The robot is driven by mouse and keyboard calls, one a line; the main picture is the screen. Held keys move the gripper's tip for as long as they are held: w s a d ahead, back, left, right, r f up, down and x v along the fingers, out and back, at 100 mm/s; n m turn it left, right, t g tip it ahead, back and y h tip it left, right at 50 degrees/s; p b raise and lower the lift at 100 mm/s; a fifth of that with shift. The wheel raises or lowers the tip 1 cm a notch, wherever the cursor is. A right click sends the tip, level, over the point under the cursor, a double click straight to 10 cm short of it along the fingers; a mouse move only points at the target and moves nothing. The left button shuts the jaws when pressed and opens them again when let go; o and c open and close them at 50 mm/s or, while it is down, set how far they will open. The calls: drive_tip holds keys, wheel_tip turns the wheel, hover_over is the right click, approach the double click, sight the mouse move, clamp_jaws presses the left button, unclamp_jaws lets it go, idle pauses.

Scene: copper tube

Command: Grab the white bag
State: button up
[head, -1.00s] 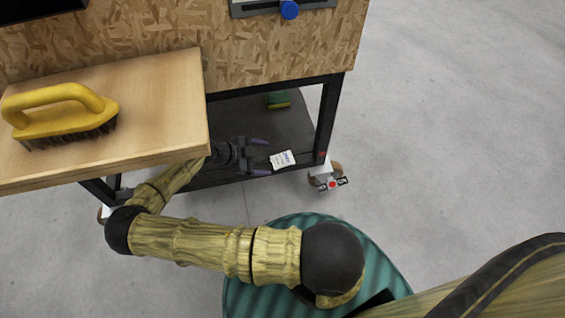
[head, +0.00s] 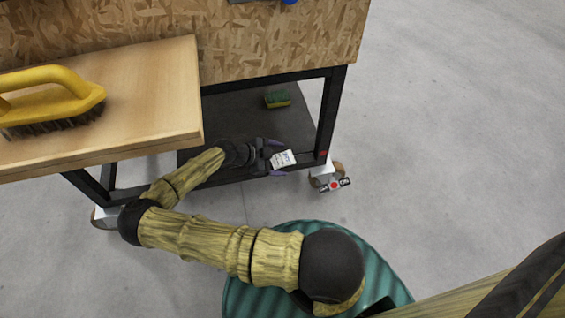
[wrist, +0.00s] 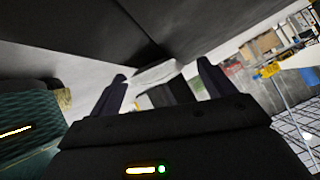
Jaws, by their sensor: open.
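The white bag (head: 283,159), small with dark print, is at the front edge of the cart's dark lower shelf (head: 226,127). In the wrist view a pale strip of the white bag (wrist: 158,72) shows ahead between the fingers. My gripper (head: 276,157) is open, with one finger on each side of the bag in the head view. In the wrist view my gripper (wrist: 163,82) shows its two fingers spread apart. I cannot tell whether either finger touches the bag. The near part of the bag is partly hidden by the gripper.
A green and yellow sponge (head: 277,99) lies farther back on the shelf. A wooden board (head: 150,100) with a yellow-handled brush (head: 50,98) overhangs at the left. A dark cart leg (head: 328,113) stands right of the bag, above a caster (head: 327,177). Open floor lies to the right.

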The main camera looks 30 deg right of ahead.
drive_tip(key=shift+d+f, duration=0.1)
drive_tip(key=shift+d, duration=0.1)
idle(0.4)
drive_tip(key=c, duration=1.1)
